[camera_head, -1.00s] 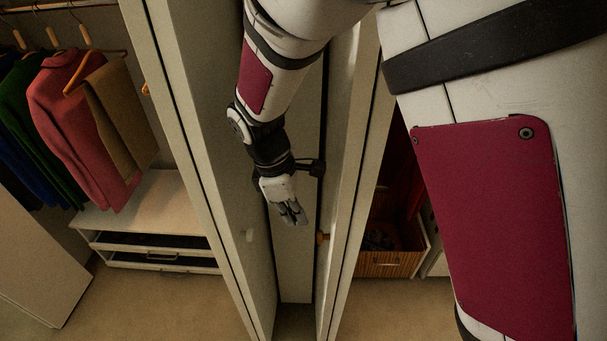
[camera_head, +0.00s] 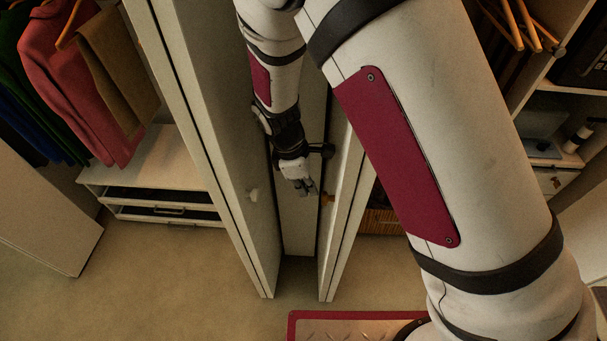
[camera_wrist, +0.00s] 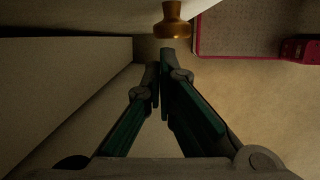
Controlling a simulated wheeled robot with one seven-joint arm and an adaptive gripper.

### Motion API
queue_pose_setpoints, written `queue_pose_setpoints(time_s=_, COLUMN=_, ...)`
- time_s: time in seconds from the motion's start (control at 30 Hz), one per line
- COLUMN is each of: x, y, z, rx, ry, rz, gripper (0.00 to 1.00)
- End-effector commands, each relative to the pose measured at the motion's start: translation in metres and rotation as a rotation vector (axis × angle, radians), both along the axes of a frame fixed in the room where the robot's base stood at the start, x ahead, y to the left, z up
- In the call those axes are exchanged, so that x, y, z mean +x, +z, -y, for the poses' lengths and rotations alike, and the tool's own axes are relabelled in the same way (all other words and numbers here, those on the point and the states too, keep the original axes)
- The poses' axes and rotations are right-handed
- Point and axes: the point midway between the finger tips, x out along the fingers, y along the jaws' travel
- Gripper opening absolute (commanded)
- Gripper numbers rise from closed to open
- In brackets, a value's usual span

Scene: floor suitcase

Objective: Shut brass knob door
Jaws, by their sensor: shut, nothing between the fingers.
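The brass knob (camera_head: 327,198) sits on the inner-facing side of the right-hand door (camera_head: 345,165), which stands open. In the wrist view the brass knob (camera_wrist: 172,22) is just beyond my fingertips, at the top middle. My gripper (camera_head: 308,190) points down into the narrow gap between the right-hand door and the left-hand door (camera_head: 215,130). It is shut and empty, to the left of the knob and close to it. I cannot tell whether it touches. In the wrist view my shut gripper (camera_wrist: 161,72) shows both fingers together.
The left-hand door, with a pale knob (camera_head: 253,195), also stands open and bounds the gap. Hanging clothes (camera_head: 75,75) and a drawer unit (camera_head: 155,185) are on the left. Shelves (camera_head: 550,120) are at the right. Bare floor (camera_head: 170,285) lies at the front left.

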Motion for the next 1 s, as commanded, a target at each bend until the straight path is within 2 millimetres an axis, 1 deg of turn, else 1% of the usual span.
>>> queue_pose_setpoints(time_s=0.1, x=0.0, y=-0.006, z=0.002, rx=0.0, ry=0.0, rz=0.0, gripper=0.0)
queue_pose_setpoints(time_s=0.2, x=0.0, y=-0.008, z=0.002, rx=0.0, ry=-0.001, rz=0.001, gripper=0.0)
queue_pose_setpoints(time_s=0.57, x=0.0, y=-0.008, z=0.003, rx=0.0, ry=0.004, rz=0.001, gripper=0.0)
queue_pose_setpoints(time_s=1.0, x=-0.006, y=-0.007, z=0.016, rx=-0.001, ry=0.087, rz=-0.001, gripper=0.0)
